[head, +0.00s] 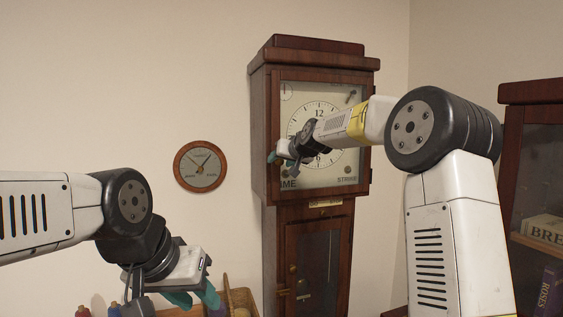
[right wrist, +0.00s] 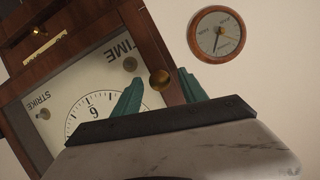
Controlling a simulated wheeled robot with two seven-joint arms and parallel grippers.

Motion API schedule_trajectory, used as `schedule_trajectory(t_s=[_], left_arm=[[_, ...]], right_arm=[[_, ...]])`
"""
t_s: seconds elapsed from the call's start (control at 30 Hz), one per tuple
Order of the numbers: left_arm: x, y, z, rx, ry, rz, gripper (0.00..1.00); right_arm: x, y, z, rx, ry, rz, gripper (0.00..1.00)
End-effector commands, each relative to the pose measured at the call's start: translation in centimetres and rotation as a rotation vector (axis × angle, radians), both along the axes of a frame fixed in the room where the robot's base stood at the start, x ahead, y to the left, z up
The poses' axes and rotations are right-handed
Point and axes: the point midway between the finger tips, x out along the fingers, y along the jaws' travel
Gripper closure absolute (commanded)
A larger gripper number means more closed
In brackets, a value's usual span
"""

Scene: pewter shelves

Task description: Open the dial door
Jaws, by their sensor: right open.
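The dial door (head: 338,183) is the wood-framed glass front of the tall clock's upper case. It looks closed over the white clock face (head: 307,110). In the right wrist view the dial door (right wrist: 15,115) appears upside down, with a round brass knob (right wrist: 159,79) on its frame. My right gripper (head: 280,155) is at the door's left edge. Its teal fingers are open, one on either side of the knob in the right wrist view (right wrist: 160,92); I cannot tell whether they touch it. My left gripper (head: 196,297) is low at the left, its teal fingers apart and empty.
A round wooden wall gauge (head: 200,166) hangs left of the clock. The clock's lower case has a narrow glass door (head: 318,262). A dark bookcase (head: 530,95) stands at the right.

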Motion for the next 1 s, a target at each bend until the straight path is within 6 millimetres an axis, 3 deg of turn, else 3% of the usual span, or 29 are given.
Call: schedule_trajectory(t_s=[0.2,0.4,0.47,1.0], left_arm=[[0.00,0.00,0.00,0.000,0.000,0.000,0.64],[0.00,0.00,0.00,0.000,0.000,0.000,0.64],[0.00,0.00,0.00,0.000,0.000,0.000,0.64],[0.00,0.00,0.00,0.000,0.000,0.000,0.64]], right_arm=[[0.02,-0.02,-0.02,0.000,0.000,-0.001,0.52],[0.00,-0.03,-0.02,0.000,0.000,0.000,0.91],[0.00,-0.03,-0.03,0.000,0.000,-0.001,1.00],[-0.01,-0.04,-0.02,-0.001,0.001,-0.001,1.00]])
